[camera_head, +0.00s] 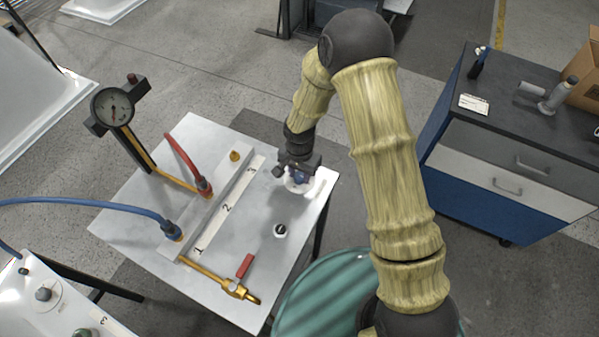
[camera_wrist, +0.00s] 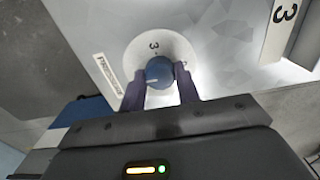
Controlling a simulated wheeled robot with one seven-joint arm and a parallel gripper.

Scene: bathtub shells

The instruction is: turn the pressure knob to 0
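A pale mark on the knob points toward the lower left of the wrist view. My gripper (camera_wrist: 160,80) has one dark finger on each side of the knob, very close to it. I cannot tell whether the fingers press on it. In the head view my gripper (camera_head: 298,178) is over the dial at the table's far right corner and hides most of it. The gauge (camera_head: 114,107) stands at the table's left; its reading is too small to tell.
The table (camera_head: 140,235) also bears a numbered manifold with a red hose (camera_head: 183,157), a blue hose (camera_head: 100,206), a red-handled valve (camera_head: 244,266) and a small black-and-white knob (camera_head: 280,230). A blue-sided cabinet (camera_head: 500,190) stands right; a teal drum (camera_head: 325,300) is in front.

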